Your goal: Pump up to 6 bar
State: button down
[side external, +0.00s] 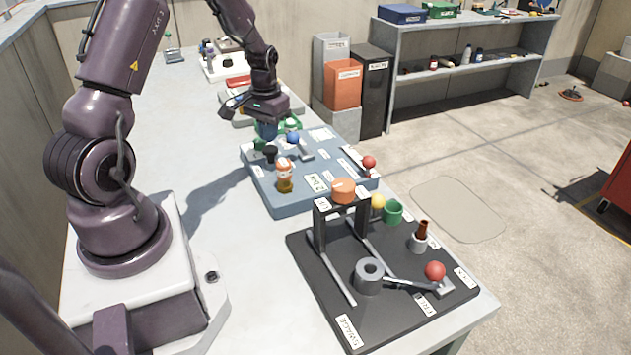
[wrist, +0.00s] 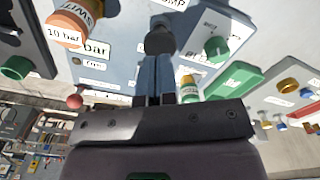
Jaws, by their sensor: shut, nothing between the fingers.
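My gripper (side external: 266,131) is above the far left part of the blue-grey panel (side external: 282,203) in the side view, pointing down. In the wrist view its blue fingers (wrist: 155,62) are together and empty. A dark round knob (wrist: 160,40) is right at the fingertips there; I cannot tell if they touch. A black knob (side external: 270,154) stands just below the gripper in the side view. An orange-capped piece (side external: 285,175) is nearer the panel's front. No pressure reading is legible.
A blue ball knob (side external: 293,138) and grey lever stand close right of the gripper, with green parts (side external: 285,126) behind. A red ball (side external: 369,162) is at the panel's right edge. A black board (side external: 320,290) with a clamp is in front.

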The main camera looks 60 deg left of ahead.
aim_at(270, 148)
jog(key=shift+f, duration=0.1)
jog(key=shift+f, duration=2.15)
jog(key=shift+r, duration=2.3)
jog(key=shift+f, duration=0.2)
jog(key=shift+r, duration=0.2)
dwell(1.1)
dwell(1.0)
